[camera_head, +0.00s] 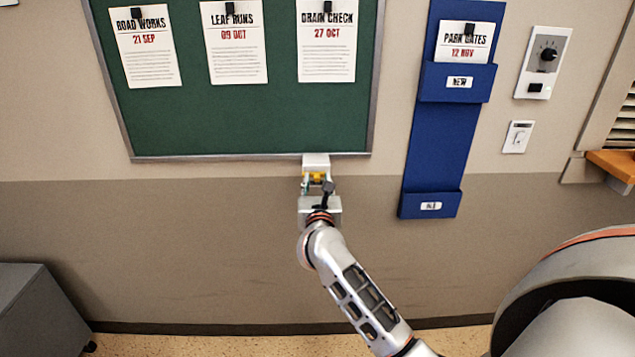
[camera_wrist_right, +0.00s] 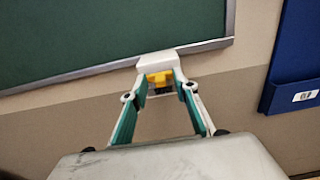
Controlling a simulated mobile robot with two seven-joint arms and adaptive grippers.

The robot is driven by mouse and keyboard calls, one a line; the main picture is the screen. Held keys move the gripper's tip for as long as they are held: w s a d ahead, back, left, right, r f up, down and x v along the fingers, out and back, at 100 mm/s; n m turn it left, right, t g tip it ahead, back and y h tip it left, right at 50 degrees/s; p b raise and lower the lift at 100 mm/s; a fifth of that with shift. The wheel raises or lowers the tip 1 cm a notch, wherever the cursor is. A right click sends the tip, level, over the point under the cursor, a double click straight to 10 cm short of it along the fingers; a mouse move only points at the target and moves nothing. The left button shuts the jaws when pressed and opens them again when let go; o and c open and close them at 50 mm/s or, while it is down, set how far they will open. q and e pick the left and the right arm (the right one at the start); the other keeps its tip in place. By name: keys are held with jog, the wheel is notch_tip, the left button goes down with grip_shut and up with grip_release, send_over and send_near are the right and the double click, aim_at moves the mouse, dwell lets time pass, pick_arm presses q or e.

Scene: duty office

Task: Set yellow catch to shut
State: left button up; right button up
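The yellow catch (camera_head: 317,176) sits under a white housing (camera_head: 316,161) at the bottom edge of the green notice board. The catch also shows in the right wrist view (camera_wrist_right: 160,78), below the white housing (camera_wrist_right: 171,62). My right gripper (camera_head: 317,183) reaches up to it from below. In the right wrist view the gripper's teal-padded fingers (camera_wrist_right: 161,84) are apart, one on each side of the catch. Whether they touch it I cannot tell. The catch's lower part is partly hidden. My left gripper is not in view.
The green board (camera_head: 240,125) holds several notices. A blue rack (camera_head: 433,150) hangs to its right, with a dial panel (camera_head: 543,62) and a small white switch (camera_head: 517,137) beyond. A grey cabinet (camera_head: 40,305) stands at lower left. The wall below the board is bare.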

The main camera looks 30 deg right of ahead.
aim_at(303, 174)
grip_shut()
jog(key=w+a, duration=0.1)
jog(key=a, duration=0.2)
jog(key=shift+w+a+b, duration=0.1)
jog(key=shift+w+b, duration=0.3)
jog(key=shift+c, duration=0.6)
grip_release()
jog(key=shift+o, duration=0.6)
jog(key=shift+w, duration=0.1)
